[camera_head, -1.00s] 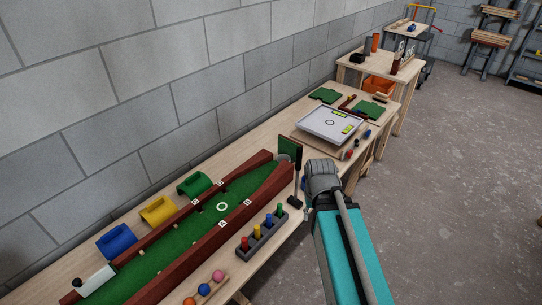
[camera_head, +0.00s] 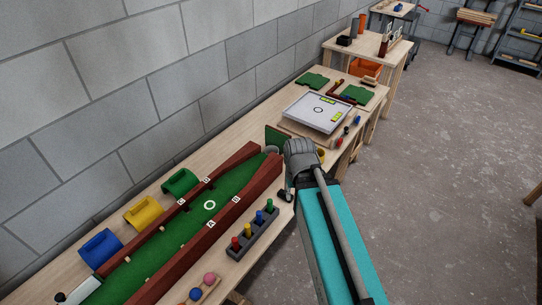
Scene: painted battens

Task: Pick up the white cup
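I cannot pick out a white cup for certain. A pale grey, round, cup-like piece (camera_head: 272,150) shows at the far end of the green lane, partly hidden by my arm. A white piece (camera_head: 80,291) lies at the near end of the lane, at the lower left, cut by the picture edge; it looks like a block. My teal arm reaches in from the lower right, and its grey wrist joint is over the bench's right side near the lane's far end.
The green lane (camera_head: 188,226) has red-brown walls. Blue, yellow and green holders stand along its left, by the block wall. A peg rack (camera_head: 252,235) stands to its right. A white game board (camera_head: 318,112) lies beyond my wrist. Open floor lies to the right.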

